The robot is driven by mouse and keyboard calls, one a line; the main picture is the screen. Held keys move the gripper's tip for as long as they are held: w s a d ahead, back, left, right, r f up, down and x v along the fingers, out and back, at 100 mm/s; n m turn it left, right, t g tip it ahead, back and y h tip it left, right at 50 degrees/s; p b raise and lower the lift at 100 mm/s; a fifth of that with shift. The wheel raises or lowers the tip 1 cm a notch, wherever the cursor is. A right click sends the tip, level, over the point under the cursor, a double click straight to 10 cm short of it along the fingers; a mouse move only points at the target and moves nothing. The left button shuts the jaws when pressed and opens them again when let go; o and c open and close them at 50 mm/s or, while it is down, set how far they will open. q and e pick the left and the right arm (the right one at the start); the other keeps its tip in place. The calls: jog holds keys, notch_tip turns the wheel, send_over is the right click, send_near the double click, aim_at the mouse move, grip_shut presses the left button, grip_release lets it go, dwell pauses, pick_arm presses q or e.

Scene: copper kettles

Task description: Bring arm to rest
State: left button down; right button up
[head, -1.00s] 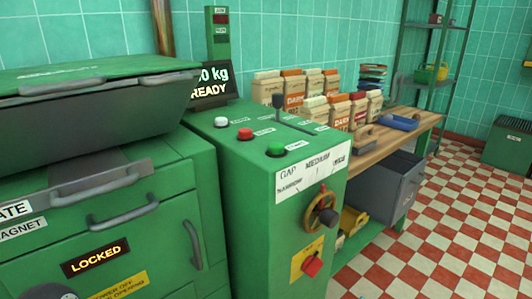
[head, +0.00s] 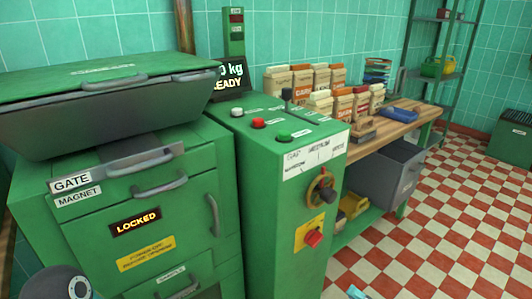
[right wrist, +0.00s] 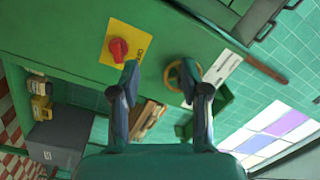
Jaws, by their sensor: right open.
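My right gripper (right wrist: 160,80) is open and empty in the right wrist view, its two dark fingers apart. Behind the fingers are the green control cabinet's red switch on a yellow plate (right wrist: 117,48) and its handwheel (right wrist: 183,76). I see no contact with either. In the head view only small pale blue and dark parts of mine show along the bottom edge. I cannot make out my left gripper there.
A green machine with a lit LOCKED sign (head: 135,221) stands at left. The control cabinet (head: 270,200) stands beside it. A wooden bench (head: 400,128) holds paper bags (head: 343,103), with a grey bin (head: 388,175) below.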

jog(key=s+a+r+m+g+h+p, duration=0.1)
jog(key=a+r+g+h+p, duration=0.1)
jog(key=a+r+p, duration=0.5)
jog(key=a+r+m+g+h+p, duration=0.1)
jog(key=a+p, duration=0.4)
jog(key=p, duration=0.5)
jog(key=s+d+f+n+g+h+p, duration=0.1)
jog(key=s+f+g, duration=0.3)
jog(key=s, duration=0.5)
jog(key=s+d+f+n+g+h+p, duration=0.1)
jog(key=s+f+n+g+h+p, duration=0.1)
jog(key=s, duration=0.7)
notch_tip(320, 180, down, 4)
jog(key=g+h+p, duration=0.1)
jog(key=g+h, duration=0.1)
jog(key=g, duration=0.1)
jog(key=shift+d+r+n+g, duration=0.25)
jog(key=shift+d+n+g, duration=0.05)
jog(key=shift+n+g, duration=0.1)
